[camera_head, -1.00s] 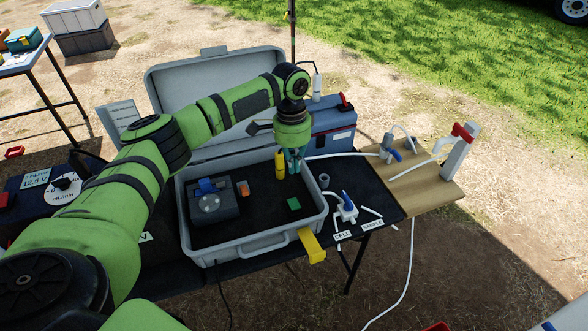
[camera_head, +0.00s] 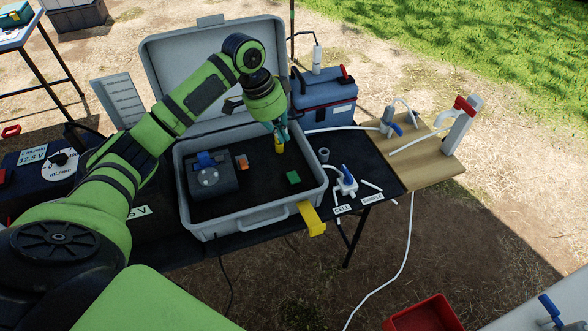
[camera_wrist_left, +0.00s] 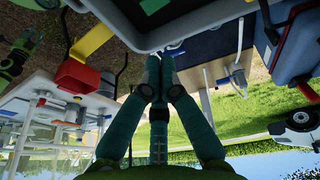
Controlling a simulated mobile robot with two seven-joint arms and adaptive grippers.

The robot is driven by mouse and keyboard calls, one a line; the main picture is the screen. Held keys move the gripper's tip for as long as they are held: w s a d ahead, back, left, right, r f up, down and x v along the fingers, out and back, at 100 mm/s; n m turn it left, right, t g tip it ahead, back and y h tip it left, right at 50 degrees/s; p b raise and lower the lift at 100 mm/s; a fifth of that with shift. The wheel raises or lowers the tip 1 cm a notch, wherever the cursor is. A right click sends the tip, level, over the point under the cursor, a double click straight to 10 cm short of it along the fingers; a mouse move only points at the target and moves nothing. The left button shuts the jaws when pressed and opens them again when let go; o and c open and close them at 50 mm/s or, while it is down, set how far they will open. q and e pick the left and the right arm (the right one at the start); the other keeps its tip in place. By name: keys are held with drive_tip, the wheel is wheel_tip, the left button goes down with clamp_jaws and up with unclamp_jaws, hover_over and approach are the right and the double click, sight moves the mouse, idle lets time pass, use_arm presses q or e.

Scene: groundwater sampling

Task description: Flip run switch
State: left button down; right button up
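A dark control box (camera_head: 28,184) with a white round mL/min dial (camera_head: 61,165) and a 12.5 V readout (camera_head: 32,156) sits at the left end of the table. A red part (camera_head: 4,176) shows beside it at the left edge. I cannot tell which part is the run switch; my left arm hides some of the box. My left gripper (camera_head: 277,134) points down over the open grey case, just above a yellow cylinder (camera_head: 279,148). In the wrist view, its teal fingers (camera_wrist_left: 160,76) meet at the tips with nothing visible between them.
The open case (camera_head: 262,216) holds a dark device with a blue part (camera_head: 212,177) and a green square (camera_head: 293,178). A blue cooler (camera_head: 325,98) stands behind. A wooden board (camera_head: 437,172) with tubing and a red-handled tap is at right. A red tray (camera_head: 425,314) lies low right.

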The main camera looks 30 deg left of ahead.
idle(0.4)
use_arm(q)
drive_tip(key=p, duration=0.2)
approach(298, 177)
drive_tip(key=x, duration=0.5)
drive_tip(key=shift+w+d, duration=0.1)
drive_tip(key=shift+w, duration=0.15)
drive_tip(key=shift+s+f, duration=0.1)
drive_tip(key=shift+f, duration=0.6)
